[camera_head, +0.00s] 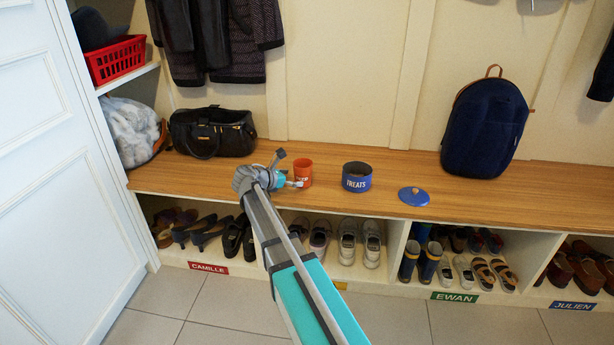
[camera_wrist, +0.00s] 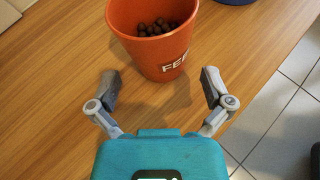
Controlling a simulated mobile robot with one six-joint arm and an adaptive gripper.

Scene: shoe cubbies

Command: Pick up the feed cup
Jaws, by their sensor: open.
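The feed cup (camera_head: 304,172) is an orange-red cup standing upright on the wooden bench. In the wrist view the feed cup (camera_wrist: 150,45) shows part of its white lettering and holds dark brown pellets. My gripper (camera_head: 294,183) is just left of the cup in the head view. In the wrist view my gripper (camera_wrist: 160,82) is open, with its two fingers spread and the cup ahead of them, centred between them. The gap between the fingers is empty. The cup's far rim is cut off by the top edge of the wrist view.
A blue treats tin (camera_head: 356,178) stands right of the cup, with a blue lid (camera_head: 414,196) further right. A black bag (camera_head: 212,132) and a navy backpack (camera_head: 486,128) sit on the bench (camera_head: 560,190). Shoes fill the cubbies below. Bare wood lies between lid and backpack.

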